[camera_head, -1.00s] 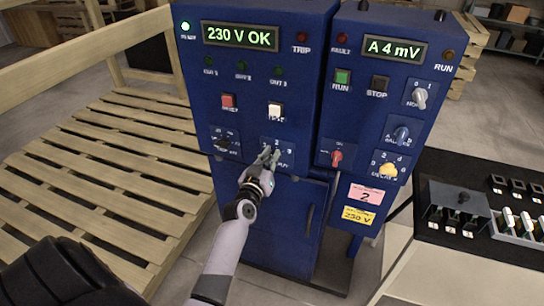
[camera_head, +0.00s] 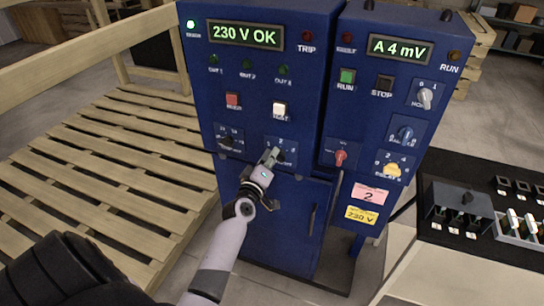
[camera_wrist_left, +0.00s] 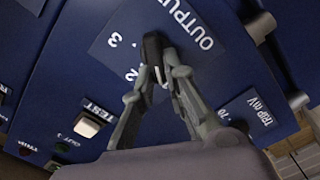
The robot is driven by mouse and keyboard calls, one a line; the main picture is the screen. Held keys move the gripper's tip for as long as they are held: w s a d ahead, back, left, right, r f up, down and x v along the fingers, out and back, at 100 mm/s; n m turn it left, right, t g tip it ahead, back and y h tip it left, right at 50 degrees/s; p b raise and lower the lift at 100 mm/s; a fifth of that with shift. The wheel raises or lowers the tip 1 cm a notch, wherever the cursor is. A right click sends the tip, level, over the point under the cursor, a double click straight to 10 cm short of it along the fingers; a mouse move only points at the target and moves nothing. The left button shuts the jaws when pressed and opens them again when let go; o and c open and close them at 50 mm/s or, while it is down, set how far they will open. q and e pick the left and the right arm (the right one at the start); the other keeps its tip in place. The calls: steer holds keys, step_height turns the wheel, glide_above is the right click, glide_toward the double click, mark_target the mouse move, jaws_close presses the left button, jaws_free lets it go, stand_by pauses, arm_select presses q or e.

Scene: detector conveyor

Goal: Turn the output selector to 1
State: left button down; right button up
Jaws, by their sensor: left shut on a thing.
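The output selector is a small black knob (camera_wrist_left: 152,48) on a blue plate lettered OUTPUT (camera_wrist_left: 188,28). In the wrist view a 3 and a 2 show beside it; its 1 is not visible, perhaps behind a finger. A white pointer mark on the knob shows between my fingers, past the 2 on the side away from the 3. My left gripper (camera_wrist_left: 160,84) is shut on the knob. In the head view the left gripper (camera_head: 269,157) reaches the selector plate (camera_head: 290,142) on the left cabinet and partly hides the knob. My right gripper is not in view.
A TEST button (camera_head: 279,109) and a red button (camera_head: 233,100) sit above the selector. Another black knob (camera_head: 227,141) is to its left, a red switch (camera_head: 341,157) on the right cabinet. A cabinet door handle (camera_head: 312,220) is below. Wooden pallets (camera_head: 100,185) lie left.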

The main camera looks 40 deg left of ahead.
arm_select(q)
steer(key=shift+n, duration=0.4)
steer(key=c, duration=1.7)
jaws_free()
steer(key=shift+o, duration=0.5)
steer(key=shift+a+f, duration=0.1)
steer(key=v, duration=1.2)
